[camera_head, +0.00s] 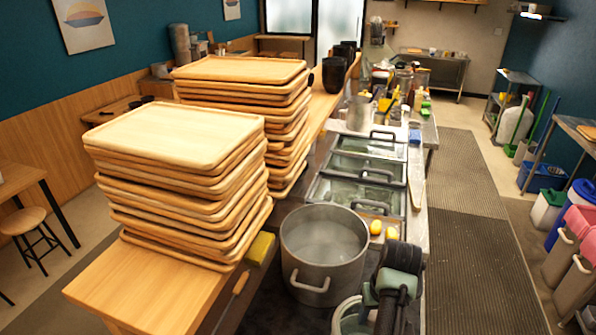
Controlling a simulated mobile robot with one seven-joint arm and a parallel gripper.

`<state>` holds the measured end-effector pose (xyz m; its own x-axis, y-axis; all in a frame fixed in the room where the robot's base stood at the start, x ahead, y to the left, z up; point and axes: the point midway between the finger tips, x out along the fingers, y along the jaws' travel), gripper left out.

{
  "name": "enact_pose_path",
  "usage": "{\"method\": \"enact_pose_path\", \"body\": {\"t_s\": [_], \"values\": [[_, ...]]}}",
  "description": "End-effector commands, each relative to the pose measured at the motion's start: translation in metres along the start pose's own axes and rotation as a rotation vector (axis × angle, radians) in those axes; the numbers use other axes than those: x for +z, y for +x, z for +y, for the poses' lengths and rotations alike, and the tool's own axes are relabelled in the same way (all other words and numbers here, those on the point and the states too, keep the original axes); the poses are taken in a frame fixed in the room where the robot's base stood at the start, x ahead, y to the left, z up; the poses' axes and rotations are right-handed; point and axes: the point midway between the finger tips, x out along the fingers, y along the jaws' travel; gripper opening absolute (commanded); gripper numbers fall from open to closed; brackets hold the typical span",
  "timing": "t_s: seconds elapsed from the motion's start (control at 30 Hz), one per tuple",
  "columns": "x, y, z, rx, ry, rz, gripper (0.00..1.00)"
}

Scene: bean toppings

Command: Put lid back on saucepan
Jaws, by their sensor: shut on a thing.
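A large grey metal saucepan (313,270) stands open on the counter at lower centre. Its inside looks pale and hazy, and a loop handle shows on its near side. My gripper (376,316) is low in the view, to the right of and nearer than the saucepan, with its fingertips mostly hidden by my own wrist. It is shut on what looks like the round, glassy lid (345,313) with a grey rim. The lid is apart from the saucepan's opening, and the bottom edge of the picture cuts it off.
Tall stacks of wooden trays (180,140) stand left of the saucepan. Lidded metal food wells (360,165) lie behind it, with yellow lemons (376,227) close to its right rim. A yellow sponge (260,248) is at its left. Dark floor mats lie right of the counter.

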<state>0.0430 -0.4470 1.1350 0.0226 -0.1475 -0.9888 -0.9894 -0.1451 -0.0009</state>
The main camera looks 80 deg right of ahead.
Motion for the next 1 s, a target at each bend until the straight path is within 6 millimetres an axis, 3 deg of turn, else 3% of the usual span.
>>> {"method": "enact_pose_path", "body": {"t_s": [0.73, 1.0], "values": [[0.008, 0.055, -0.001, 0.0, -0.001, 0.001, 0.0], [0.009, 0.062, -0.001, 0.0, -0.001, 0.002, 0.0]]}}
